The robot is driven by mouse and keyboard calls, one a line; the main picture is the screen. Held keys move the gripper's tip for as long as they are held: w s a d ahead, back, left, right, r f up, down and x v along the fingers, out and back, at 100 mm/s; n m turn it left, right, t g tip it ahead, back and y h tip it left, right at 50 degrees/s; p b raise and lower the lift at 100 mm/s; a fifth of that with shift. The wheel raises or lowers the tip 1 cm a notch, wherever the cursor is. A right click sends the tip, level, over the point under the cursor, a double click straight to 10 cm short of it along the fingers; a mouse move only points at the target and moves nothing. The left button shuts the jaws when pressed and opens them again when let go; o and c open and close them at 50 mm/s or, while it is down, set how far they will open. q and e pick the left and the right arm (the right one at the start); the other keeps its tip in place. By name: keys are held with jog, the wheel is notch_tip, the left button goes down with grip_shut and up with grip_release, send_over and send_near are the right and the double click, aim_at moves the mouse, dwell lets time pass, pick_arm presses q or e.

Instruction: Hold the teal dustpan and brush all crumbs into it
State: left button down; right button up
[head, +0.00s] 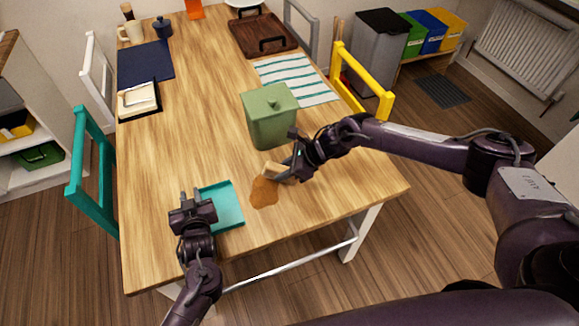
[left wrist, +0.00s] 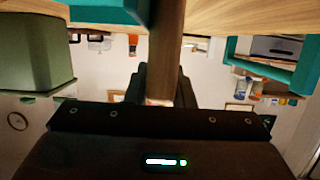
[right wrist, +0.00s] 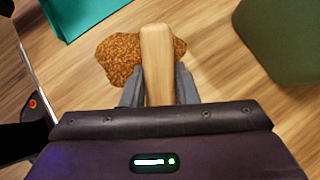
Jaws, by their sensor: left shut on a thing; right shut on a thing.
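The teal dustpan (head: 228,206) lies on the wooden table near its front edge. My left gripper (head: 196,209) is shut on its handle; the left wrist view shows the brown handle (left wrist: 166,50) between the fingers. A brown patch of crumbs (head: 264,191) lies on the table just right of the dustpan, apart from it. My right gripper (head: 292,172) is shut on the brush, whose pale wooden handle (right wrist: 157,65) shows in the right wrist view over the crumbs (right wrist: 120,57). The brush's bristles cannot be made out.
A green canister (head: 271,118) stands on the table just behind the brush. A striped cloth (head: 300,82), a dark tray (head: 262,36) and a navy mat (head: 145,65) lie farther back. A teal chair (head: 78,170) is at the left, a yellow one (head: 362,80) at the right.

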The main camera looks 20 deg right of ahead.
jog(key=shift+s+a, duration=0.55)
jog(key=shift+a, duration=1.5)
jog(key=shift+s+a, duration=0.5)
jog(key=shift+a, duration=1.55)
jog(key=shift+s+a, duration=0.55)
jog(key=shift+a, duration=1.5)
jog(key=shift+s+a+r, duration=0.1)
jog(key=shift+a, duration=0.75)
jog(key=shift+s+a+r, duration=0.1)
jog(key=shift+a, duration=0.7)
jog(key=shift+r, duration=2.65)
pick_arm(q)
jog(key=c, duration=1.2)
grip_release()
jog(key=shift+o, duration=0.2)
jog(key=shift+s, duration=0.1)
jog(key=v, duration=1.1)
jog(key=shift+s+r, duration=0.25)
jog(key=shift+s, duration=0.1)
